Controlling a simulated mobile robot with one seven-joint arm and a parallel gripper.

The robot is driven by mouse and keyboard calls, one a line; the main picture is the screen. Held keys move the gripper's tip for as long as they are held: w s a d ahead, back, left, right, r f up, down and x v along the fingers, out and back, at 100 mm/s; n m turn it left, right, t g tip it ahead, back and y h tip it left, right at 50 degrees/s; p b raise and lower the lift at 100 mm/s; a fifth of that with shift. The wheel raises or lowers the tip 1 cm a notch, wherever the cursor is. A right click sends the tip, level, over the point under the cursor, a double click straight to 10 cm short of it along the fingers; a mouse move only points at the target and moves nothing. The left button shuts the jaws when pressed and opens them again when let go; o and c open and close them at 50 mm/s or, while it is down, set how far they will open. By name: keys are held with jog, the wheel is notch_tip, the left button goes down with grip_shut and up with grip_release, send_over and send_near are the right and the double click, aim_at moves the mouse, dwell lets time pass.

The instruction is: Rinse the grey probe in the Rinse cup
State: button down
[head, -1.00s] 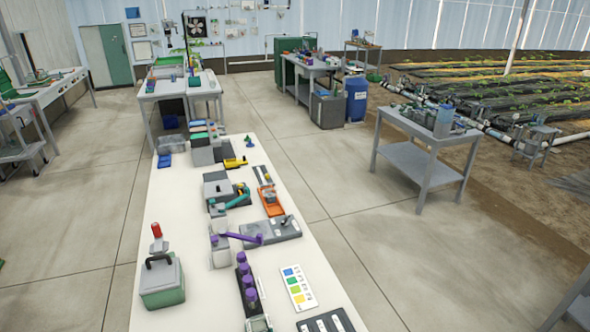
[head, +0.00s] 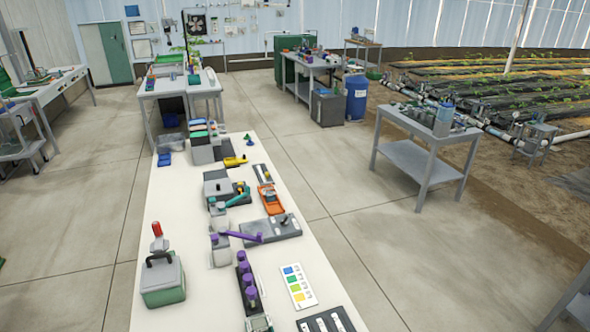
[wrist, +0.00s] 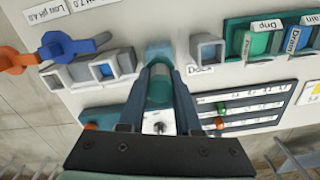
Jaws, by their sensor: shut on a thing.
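My gripper (wrist: 158,95) shows in the wrist view, its two dark fingers pointing away from the camera toward a pale panel. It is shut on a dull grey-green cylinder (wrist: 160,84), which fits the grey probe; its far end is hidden. A square grey holder (wrist: 207,50) with an open top stands just right of the fingers, above a "Dock" label. I cannot make out a Rinse cup label in either view. My gripper does not show in the head view.
In the wrist view, orange (wrist: 22,60) and blue (wrist: 66,46) handles stand at the left, near pH labels. Green and blue parts labelled Drip and Drain (wrist: 262,42) are at the right. The head view shows a long white bench (head: 190,205) and clear floor (head: 80,220).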

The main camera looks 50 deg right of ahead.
dwell(0.4)
jog(key=shift+f+b, duration=0.6)
jog(key=shift+f, duration=0.1)
jog(key=shift+r, duration=0.15)
notch_tip(320, 180, up, 8)
jog(key=p, duration=0.8)
jog(key=shift+r+p, duration=0.25)
jog(key=shift+p, duration=0.15)
jog(key=shift+f, duration=0.1)
